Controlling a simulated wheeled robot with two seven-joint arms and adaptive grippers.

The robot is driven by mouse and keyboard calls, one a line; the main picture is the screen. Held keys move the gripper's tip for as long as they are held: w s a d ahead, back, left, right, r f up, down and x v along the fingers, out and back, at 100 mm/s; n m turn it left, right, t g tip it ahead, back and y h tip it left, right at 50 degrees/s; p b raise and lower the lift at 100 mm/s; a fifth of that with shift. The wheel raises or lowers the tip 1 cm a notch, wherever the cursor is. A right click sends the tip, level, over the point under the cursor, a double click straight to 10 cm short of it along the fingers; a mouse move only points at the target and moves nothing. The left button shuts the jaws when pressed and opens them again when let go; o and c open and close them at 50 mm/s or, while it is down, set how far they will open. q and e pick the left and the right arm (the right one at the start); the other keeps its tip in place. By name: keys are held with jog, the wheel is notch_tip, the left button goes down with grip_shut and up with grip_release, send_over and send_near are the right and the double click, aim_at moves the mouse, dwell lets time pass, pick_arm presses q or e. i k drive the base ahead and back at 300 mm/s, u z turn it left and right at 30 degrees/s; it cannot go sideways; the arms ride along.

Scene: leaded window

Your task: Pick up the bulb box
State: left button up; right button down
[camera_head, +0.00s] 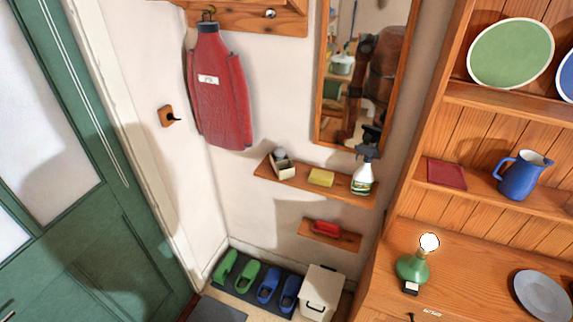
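A small cream box (284,167) stands at the left end of the upper wall shelf (341,192). It looks like the bulb box, with a rounded grey-white bulb shape (279,154) showing at its top. Any writing on it is too small to read.
A yellow sponge (321,177) and a spray bottle (363,173) share the shelf to the box's right. A red apron-like cloth (218,92) hangs above left, a mirror (324,102) above right. A lower shelf (346,242) holds a red brush (326,229). A dresser (385,292) stands right.

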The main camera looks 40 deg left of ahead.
aim_at(282, 164)
jog(key=u, duration=2.5)
jog(key=i, duration=1.2)
jog(key=z, duration=1.05)
